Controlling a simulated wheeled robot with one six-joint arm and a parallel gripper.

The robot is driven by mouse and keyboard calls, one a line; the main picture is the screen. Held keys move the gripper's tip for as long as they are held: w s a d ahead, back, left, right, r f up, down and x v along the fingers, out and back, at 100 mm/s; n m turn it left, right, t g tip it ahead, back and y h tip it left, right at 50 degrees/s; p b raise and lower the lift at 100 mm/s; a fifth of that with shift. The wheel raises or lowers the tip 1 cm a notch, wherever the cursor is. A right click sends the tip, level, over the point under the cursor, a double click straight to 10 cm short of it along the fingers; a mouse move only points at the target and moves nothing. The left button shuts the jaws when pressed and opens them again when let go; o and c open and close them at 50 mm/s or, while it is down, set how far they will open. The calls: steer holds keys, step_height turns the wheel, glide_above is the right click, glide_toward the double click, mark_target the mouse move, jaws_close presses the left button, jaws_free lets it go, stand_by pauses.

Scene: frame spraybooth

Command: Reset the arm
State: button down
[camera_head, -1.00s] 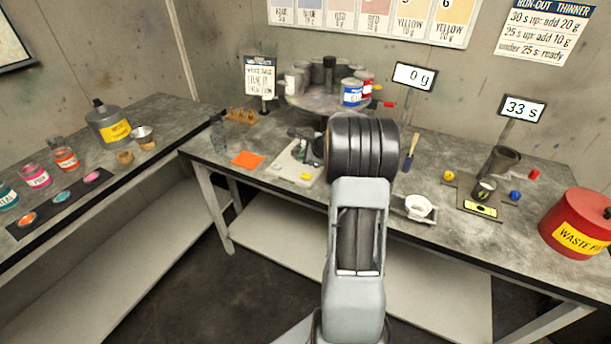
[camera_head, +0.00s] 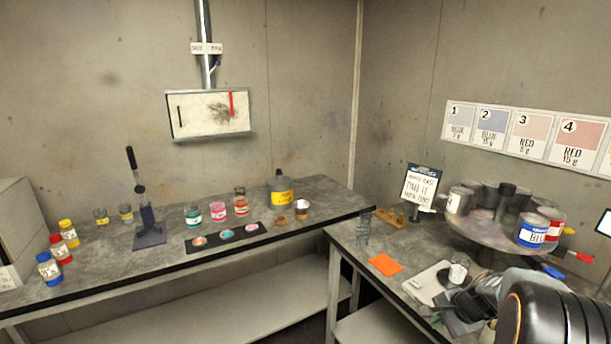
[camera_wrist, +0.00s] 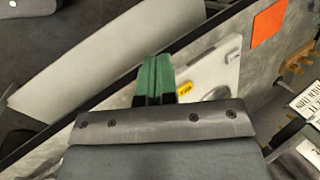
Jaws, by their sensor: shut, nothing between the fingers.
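My arm (camera_head: 550,312) shows at the lower right of the head view, over the front of the right bench. In the wrist view my gripper (camera_wrist: 153,80) has its two green fingers together, with nothing between them. The fingers are above the bench edge, beside a white board (camera_wrist: 205,75) with a yellow tag (camera_wrist: 184,88). In the head view that board (camera_head: 428,283) is partly covered by my arm, and the fingertips cannot be made out.
An orange sheet (camera_head: 385,264) lies left of the board. A round stand (camera_head: 478,232) carries several cans behind it. Floor shows between the benches.

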steer(key=s+a+r+n+h, duration=0.1)
steer(key=s+a+r+n, duration=0.4)
steer(key=s+a+n, duration=0.2)
steer(key=s+a+r+n+h, duration=0.2)
steer(key=s+a+r+n, duration=0.2)
steer(key=s+a+n, duration=0.3)
steer(key=s+a, duration=0.1)
steer(key=a, duration=0.2)
steer(key=shift+s+a+r+n, duration=0.2)
steer(key=shift+s+r+n, duration=0.1)
steer(key=shift+r, duration=0.1)
steer(key=c, duration=1.8)
jaws_free()
